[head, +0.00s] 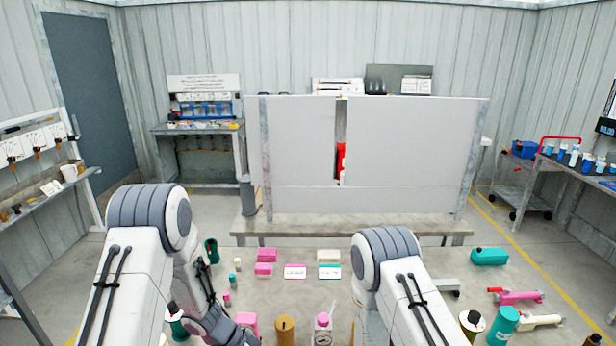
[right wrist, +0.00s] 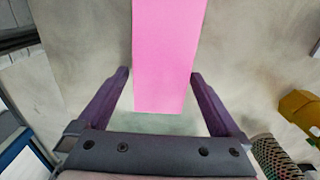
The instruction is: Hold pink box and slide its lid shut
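In the right wrist view a long pink box (right wrist: 166,55) runs up from between my right fingers to the top edge. My right gripper (right wrist: 160,73) is open, with one dark finger on each side of the box. No separate lid can be made out. In the head view small pink boxes (head: 264,269) lie on the table, and a larger pink block (head: 247,321) stands near the front. I cannot tell which one the wrist view shows. Both grippers are hidden or out of frame in the head view.
The table (head: 400,262) also holds pink- and teal-labelled cards (head: 295,271), a brown cylinder (head: 285,330), a teal bottle (head: 503,325) and a pink tool-like part (head: 518,297). A white panel (head: 400,150) stands behind. The wrist view shows a yellow object (right wrist: 298,108) at right.

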